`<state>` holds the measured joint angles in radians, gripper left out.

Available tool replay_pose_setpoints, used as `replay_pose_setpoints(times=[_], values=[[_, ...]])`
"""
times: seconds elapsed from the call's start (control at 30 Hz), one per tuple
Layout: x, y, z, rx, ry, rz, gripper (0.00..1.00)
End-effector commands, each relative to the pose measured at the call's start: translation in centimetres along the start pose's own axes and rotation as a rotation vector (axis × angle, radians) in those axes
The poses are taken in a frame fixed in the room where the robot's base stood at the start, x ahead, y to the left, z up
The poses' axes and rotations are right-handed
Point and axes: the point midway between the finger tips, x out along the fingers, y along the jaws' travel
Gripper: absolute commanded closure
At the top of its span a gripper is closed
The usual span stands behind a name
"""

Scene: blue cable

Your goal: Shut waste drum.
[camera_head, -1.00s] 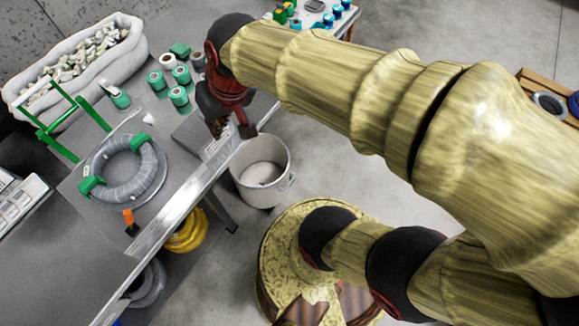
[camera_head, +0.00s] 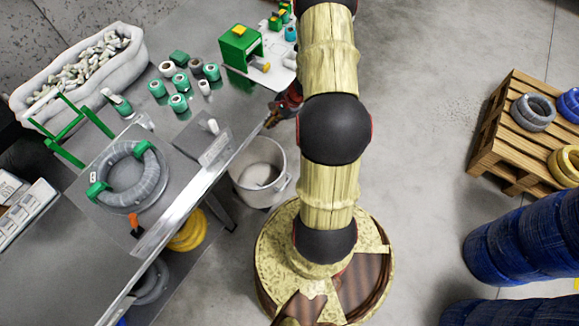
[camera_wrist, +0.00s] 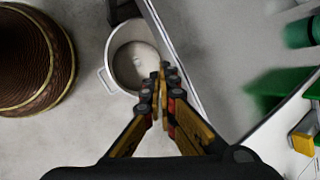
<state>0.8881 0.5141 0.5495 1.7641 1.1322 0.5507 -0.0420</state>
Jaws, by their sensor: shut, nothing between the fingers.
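The likely waste drum is a round, pale grey bin (camera_head: 259,172) with side handles, on the floor beside the table's edge. It is open at the top, with something pale inside; no lid shows on it. It also shows in the wrist view (camera_wrist: 127,50), just beyond my fingertips. My gripper (camera_wrist: 162,80) is shut and empty, pointing down near the table edge and the drum's right rim. In the head view my gripper (camera_head: 271,119) is partly hidden by my arm, above and behind the drum. I cannot tell its height over the rim.
The metal table (camera_head: 75,250) holds a grey cable coil (camera_head: 135,195), several green-and-white spools (camera_head: 179,103), a green stand (camera_head: 240,47) and a white tub of scraps (camera_head: 40,110). A wooden pallet (camera_head: 500,115) with coils and blue ribbed stacks (camera_head: 520,240) stand right. Floor between is clear.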

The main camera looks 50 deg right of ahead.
Motion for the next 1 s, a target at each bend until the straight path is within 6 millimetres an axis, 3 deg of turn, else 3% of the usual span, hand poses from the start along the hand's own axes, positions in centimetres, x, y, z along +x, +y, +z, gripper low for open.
replay_pose_setpoints(times=[0.1,0.23,0.33,0.5,0.77,1.0], values=[[3.6,3.7,-5.4,0.219,0.025,-0.016,1.0],[7.5,8.8,-10.7,0.463,0.066,-0.032,1.0],[10.0,12.8,-13.4,0.618,0.095,-0.037,1.0],[12.6,17.5,-15.7,0.784,0.128,-0.037,1.0],[14.9,19.2,-16.5,0.835,0.139,-0.034,1.0],[19.3,19.2,-17.1,0.832,0.138,-0.034,1.0]])
